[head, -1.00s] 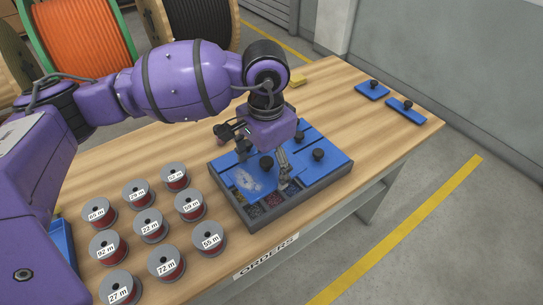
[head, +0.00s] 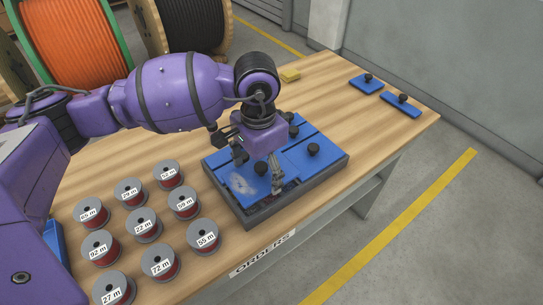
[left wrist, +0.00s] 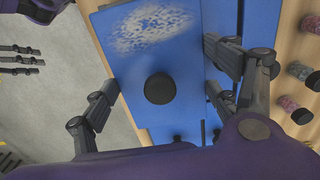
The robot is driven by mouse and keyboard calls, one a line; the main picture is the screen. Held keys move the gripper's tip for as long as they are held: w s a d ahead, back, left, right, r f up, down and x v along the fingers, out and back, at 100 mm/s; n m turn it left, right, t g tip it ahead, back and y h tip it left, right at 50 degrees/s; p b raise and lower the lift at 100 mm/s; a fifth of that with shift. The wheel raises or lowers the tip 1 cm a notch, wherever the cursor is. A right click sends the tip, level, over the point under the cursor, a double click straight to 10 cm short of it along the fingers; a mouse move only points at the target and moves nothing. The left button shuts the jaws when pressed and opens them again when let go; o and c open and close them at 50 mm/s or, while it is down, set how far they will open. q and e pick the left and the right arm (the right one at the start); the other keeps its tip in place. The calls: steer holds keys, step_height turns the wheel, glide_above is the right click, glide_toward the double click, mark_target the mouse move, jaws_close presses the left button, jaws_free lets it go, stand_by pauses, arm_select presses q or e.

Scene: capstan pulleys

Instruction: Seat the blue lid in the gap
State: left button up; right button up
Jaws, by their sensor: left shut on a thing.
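The blue lid (head: 238,180) has a worn white patch and a black knob. It lies over the front left part of the grey box (head: 250,222); I cannot tell whether it sits flush. A narrow dark part of the box's inside shows by the near finger. The rest of the gap is hidden.
Other blue lids (head: 322,160) with black knobs cover the box's right and rear. Two more lids (head: 368,87) (head: 401,108) lie at the table's far right. Several labelled spools (head: 145,225) stand left of the box. A yellow block (head: 290,76) lies at the back.

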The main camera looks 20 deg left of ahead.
mark_target(262, 180)
arm_select(q)
steer(key=shift+f+b, duration=0.9)
steer(key=shift+f, duration=0.85)
steer(key=shift+f+b, duration=0.2)
steer(key=shift+b, duration=0.2)
arm_select(e)
steer(key=f, duration=0.1)
steer(key=s+f, duration=0.1)
steer(key=f, duration=0.1)
steer(key=shift+w+r, duration=0.1)
steer(key=shift+r, duration=0.05)
steer(key=shift+f, duration=0.2)
steer(key=shift+s+f, duration=0.25)
steer(key=shift+s, duration=0.15)
arm_select(q)
steer(key=shift+s+f+b, duration=0.2)
steer(key=shift+f+b, duration=0.05)
steer(key=shift+b, duration=0.1)
